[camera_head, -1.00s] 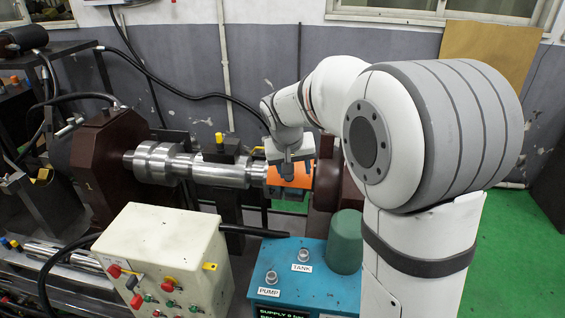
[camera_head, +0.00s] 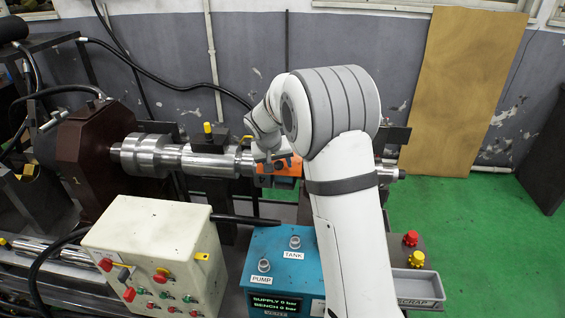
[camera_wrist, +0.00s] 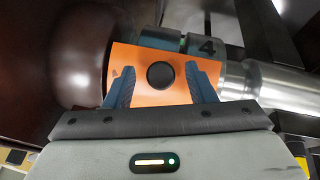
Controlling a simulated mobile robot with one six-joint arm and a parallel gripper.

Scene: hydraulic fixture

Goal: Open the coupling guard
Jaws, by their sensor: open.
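The coupling guard is an orange cover (camera_head: 291,166) on the steel shaft line in the head view, partly hidden by my arm. In the wrist view the orange guard (camera_wrist: 147,98) fills the middle and has a dark round spot (camera_wrist: 160,76) on its face. My gripper (camera_wrist: 160,77) is open, with one finger on each side of the dark spot. Whether the fingers touch the guard I cannot tell. In the head view my gripper (camera_head: 270,163) is at the guard's left part.
A steel shaft (camera_head: 210,162) runs left to a dark red block (camera_head: 85,155). A control box (camera_head: 150,250) and a teal supply unit (camera_head: 285,262) stand in front. A grey scrap tray (camera_head: 415,285) is at right. Green floor (camera_head: 460,225) is clear behind it.

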